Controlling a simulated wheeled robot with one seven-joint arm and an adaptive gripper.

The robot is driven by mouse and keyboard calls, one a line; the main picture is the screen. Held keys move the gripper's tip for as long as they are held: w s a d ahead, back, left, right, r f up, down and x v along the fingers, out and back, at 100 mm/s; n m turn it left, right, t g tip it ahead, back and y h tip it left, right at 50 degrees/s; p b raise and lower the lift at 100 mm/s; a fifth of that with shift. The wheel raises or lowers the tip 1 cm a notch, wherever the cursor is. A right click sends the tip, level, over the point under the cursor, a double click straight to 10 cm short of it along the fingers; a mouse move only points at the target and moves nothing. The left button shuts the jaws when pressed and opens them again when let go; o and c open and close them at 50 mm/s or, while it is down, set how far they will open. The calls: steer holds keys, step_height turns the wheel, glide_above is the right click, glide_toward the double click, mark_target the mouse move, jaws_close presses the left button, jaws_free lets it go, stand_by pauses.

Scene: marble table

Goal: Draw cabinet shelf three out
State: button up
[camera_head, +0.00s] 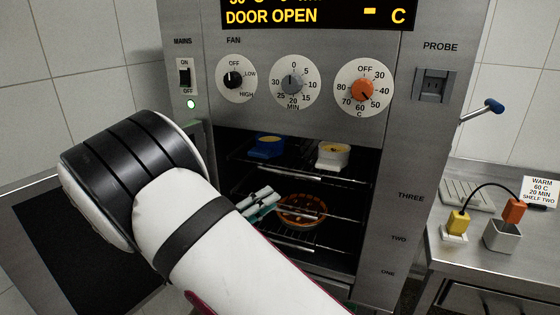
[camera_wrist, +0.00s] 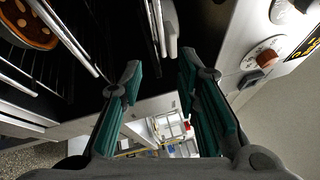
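The steel cabinet (camera_head: 190,60) stands open, with wire shelves inside and the labels THREE, TWO and ONE down its right front. The top visible shelf (camera_head: 345,178), nearest the THREE label, carries a blue pot (camera_head: 266,146) and a cream pot (camera_head: 333,155). A shelf below holds a round brown pie-like item (camera_head: 303,209). My gripper (camera_head: 272,200) is at the cabinet opening, below the top shelf's front rail. In the wrist view, my gripper (camera_wrist: 160,65) is open, fingers apart, with light rails (camera_wrist: 158,25) just beyond the tips. Contact cannot be told.
The display reads DOOR OPEN. A dark panel with a metal frame (camera_head: 30,190), apparently the open door, is at left. A steel side bench (camera_head: 470,255) at right holds yellow and orange plugs, a grey cup and a card reading SHELF TWO. A blue-tipped lever (camera_head: 494,106) sticks out at right.

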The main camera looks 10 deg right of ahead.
mark_target(290, 173)
steer(key=w+d+r+n, duration=0.1)
steer(key=w+d, duration=0.1)
steer(key=w+d+t+p, duration=0.1)
steer(key=w+d, duration=0.2)
steer(key=w+d+r+n+t, duration=0.1)
steer(key=w+d, duration=0.2)
steer(key=shift+w+d+r+n+p, duration=0.2)
steer(key=shift+w+r+n+p, duration=0.05)
steer(key=shift+r+n+p, duration=0.05)
steer(key=shift+c, duration=0.6)
jaws_close()
